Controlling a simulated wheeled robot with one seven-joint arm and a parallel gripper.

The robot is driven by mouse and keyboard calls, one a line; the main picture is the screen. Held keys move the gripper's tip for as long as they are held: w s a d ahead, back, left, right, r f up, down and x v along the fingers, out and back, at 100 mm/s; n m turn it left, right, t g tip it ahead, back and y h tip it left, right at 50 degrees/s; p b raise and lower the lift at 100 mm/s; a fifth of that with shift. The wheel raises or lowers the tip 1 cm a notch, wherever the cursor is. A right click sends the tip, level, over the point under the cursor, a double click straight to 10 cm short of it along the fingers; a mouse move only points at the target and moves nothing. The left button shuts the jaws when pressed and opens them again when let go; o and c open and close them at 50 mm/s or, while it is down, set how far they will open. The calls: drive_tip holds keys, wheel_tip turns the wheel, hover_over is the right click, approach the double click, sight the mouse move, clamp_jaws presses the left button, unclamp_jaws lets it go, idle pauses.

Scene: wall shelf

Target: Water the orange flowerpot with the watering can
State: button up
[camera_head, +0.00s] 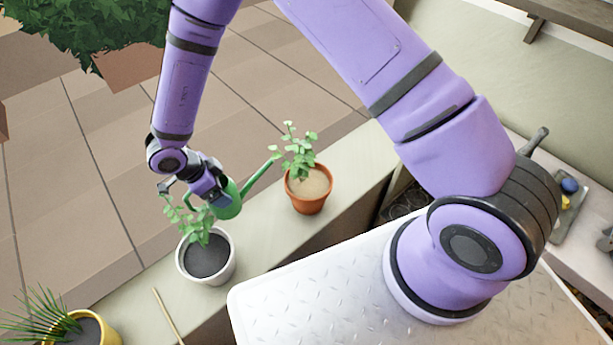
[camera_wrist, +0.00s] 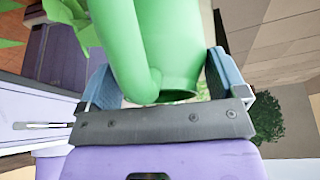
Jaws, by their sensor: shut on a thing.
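The green watering can (camera_head: 229,203) is held in my gripper (camera_head: 204,190) above the shelf, with its long spout reaching up and right toward the orange flowerpot. The orange flowerpot (camera_head: 309,199) stands upright on the shelf with a leafy plant and light brown soil. The spout's end shows close to the left side of its plant; whether it is over the pot I cannot tell. In the wrist view, the can (camera_wrist: 165,45) fills the space between the two blue finger pads of my gripper (camera_wrist: 160,82). No water is visible.
A white pot (camera_head: 227,262) with a plant stands just below the can. A yellow pot (camera_head: 102,333) is at the lower left. A thin stick (camera_head: 167,315) lies on the shelf (camera_head: 345,165), which has bare room right of the orange pot.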

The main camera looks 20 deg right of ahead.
sight(247, 185)
drive_tip(key=shift+d+f, duration=0.1)
drive_tip(key=shift+f, duration=1.75)
drive_tip(key=shift+d+f+y, duration=0.75)
drive_tip(key=shift+f+y, duration=0.05)
drive_tip(key=shift+y, duration=0.2)
drive_tip(key=shift+d+f+y, duration=0.25)
drive_tip(key=shift+d+y, duration=0.7)
drive_tip(key=shift+y, duration=0.05)
drive_tip(key=shift+w+d+r+y+p, duration=0.15)
drive_tip(key=shift+d+r+y+p, duration=0.25)
drive_tip(key=shift+d+r+y, duration=0.8)
drive_tip(key=shift+d+r, duration=0.45)
drive_tip(key=shift+d, duration=0.05)
drive_tip(key=shift+d+r+y+p, duration=0.65)
drive_tip(key=shift+d+y+p, duration=0.05)
drive_tip(key=shift+p, duration=0.05)
